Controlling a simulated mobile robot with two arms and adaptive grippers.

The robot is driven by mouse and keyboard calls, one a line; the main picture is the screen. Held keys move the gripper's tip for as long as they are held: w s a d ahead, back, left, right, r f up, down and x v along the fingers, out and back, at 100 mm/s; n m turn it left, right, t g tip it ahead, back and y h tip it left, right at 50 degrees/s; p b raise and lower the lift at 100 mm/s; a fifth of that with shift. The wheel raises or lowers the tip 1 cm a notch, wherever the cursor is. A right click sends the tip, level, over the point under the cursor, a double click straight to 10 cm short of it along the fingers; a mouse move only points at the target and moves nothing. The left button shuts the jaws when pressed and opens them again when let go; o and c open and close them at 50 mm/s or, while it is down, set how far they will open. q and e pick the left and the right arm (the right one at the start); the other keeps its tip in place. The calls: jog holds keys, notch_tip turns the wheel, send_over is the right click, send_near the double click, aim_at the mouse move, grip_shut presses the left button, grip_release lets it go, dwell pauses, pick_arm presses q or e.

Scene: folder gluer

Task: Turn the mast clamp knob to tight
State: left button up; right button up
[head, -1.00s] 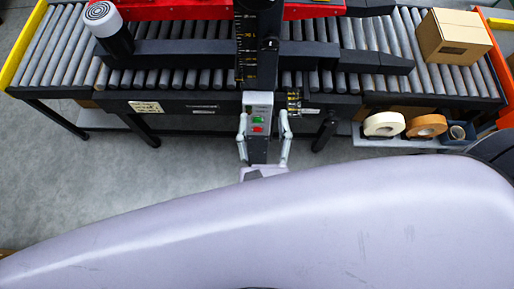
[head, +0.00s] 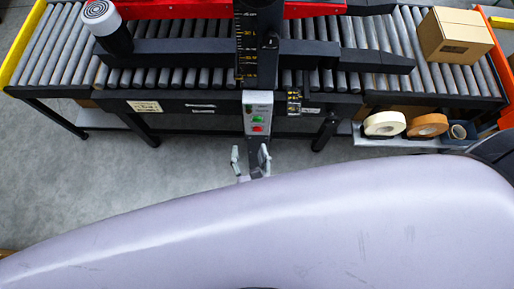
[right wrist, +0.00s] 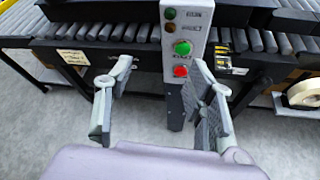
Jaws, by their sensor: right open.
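The black mast (head: 257,62) with a yellow scale stands over the conveyor at the top middle of the head view. A small dark knob-like part (head: 270,41) sits on its right side and may be the clamp knob; its setting cannot be read. My right gripper (head: 250,156) is open and empty, below the grey control box and well apart from the mast. In the right wrist view its two fingers (right wrist: 162,78) are spread, with the box behind them. No clamp knob can be made out there. My left gripper is not in view.
The grey control box (head: 258,112) has a green and a red button and hangs at the conveyor's front edge. The roller conveyor (head: 190,78) runs across the top. A carton (head: 455,37) and tape rolls (head: 384,123) are at the right. Open floor (head: 190,165) lies in front.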

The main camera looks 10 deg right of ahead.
notch_tip(320, 180, down, 12)
jog(key=s+d+m+g, duration=0.1)
jog(key=m+g, duration=0.1)
jog(key=shift+d+r+m+g, duration=0.15)
jog(key=shift+d+m+g, duration=0.15)
jog(key=shift+d+g, duration=0.1)
jog(key=shift+s, duration=0.1)
